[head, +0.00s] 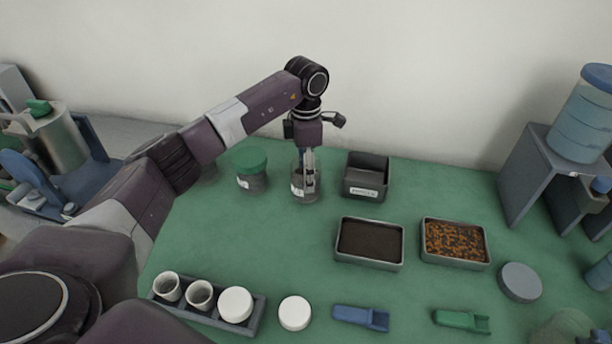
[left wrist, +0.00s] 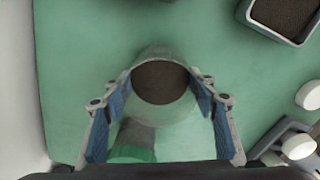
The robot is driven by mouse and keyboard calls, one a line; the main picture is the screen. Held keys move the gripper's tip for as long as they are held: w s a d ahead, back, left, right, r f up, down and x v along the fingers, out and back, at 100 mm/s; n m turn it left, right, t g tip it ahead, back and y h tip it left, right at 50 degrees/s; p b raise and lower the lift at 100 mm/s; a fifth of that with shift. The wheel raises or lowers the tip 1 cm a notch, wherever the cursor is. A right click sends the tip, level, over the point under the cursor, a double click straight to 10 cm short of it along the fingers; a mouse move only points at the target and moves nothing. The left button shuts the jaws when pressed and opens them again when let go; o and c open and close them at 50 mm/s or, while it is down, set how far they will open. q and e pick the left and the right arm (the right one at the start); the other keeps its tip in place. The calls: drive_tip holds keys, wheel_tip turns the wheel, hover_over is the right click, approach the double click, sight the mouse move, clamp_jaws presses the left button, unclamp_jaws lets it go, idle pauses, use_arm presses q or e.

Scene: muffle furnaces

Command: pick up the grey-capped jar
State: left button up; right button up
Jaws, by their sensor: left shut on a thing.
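My left gripper (left wrist: 160,100) is shut on a clear jar (head: 298,190) with dark contents, its blue-padded fingers on either side. The jar stands upright at the back middle of the green table in the head view. In the left wrist view the jar (left wrist: 160,85) shows its dark contents from above, and I see no cap on it. The gripper's fingers hide part of the jar in the head view. A flat grey round lid-like disc (head: 520,282) lies on the right of the table. My right gripper is not in view.
A green-capped jar (head: 251,180) stands left of the held jar, and a dark grey labelled box (head: 367,168) right of it. In front are two trays, a rack (head: 251,324) with white cups, and blue (head: 361,319) and green (head: 461,321) scoops.

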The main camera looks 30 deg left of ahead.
use_arm(q)
wheel_tip(320, 180, up, 20)
drive_tip(key=shift+f, duration=0.15)
idle(0.4)
drive_tip(key=o, duration=0.4)
drive_tip(key=shift+c, duration=1.4)
drive_tip(key=shift+f, duration=0.1)
drive_tip(key=shift+f+b, duration=3.7)
drive_tip(key=shift+f, duration=4.75)
